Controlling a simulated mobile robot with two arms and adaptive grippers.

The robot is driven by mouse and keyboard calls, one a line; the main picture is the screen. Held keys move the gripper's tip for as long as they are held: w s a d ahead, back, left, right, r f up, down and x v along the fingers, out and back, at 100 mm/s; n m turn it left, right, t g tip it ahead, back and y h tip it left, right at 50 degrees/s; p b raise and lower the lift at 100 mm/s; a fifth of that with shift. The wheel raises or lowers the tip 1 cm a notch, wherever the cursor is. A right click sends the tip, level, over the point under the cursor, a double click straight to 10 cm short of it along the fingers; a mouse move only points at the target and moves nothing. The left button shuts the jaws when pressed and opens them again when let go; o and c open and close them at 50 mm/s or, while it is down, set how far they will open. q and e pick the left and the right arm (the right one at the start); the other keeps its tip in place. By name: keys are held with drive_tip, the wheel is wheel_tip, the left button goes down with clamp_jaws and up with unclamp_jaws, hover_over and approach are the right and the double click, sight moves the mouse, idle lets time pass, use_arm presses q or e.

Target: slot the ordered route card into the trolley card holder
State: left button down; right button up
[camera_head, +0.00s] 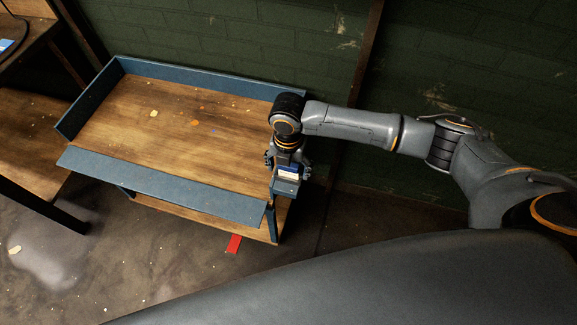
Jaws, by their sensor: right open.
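The trolley (190,195) has a wooden top with blue raised edges and stands against the green wall. Its small blue-grey card holder (286,188) is at the right end. A white and blue card (288,170) stands at the top of the holder, its lower part apparently inside; how deep it sits I cannot tell. My right gripper (287,165) is directly above the holder, pointing down, open around or just behind the card; contact with it cannot be made out. My left gripper is out of view.
The trolley top is bare except for small coloured flecks. A wooden table (30,140) stands at the left, with a blue and white item (6,45) at the upper left edge. A red patch (234,243) lies on the floor in front of the trolley.

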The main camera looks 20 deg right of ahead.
wheel_tip(320, 180, up, 12)
idle(0.5)
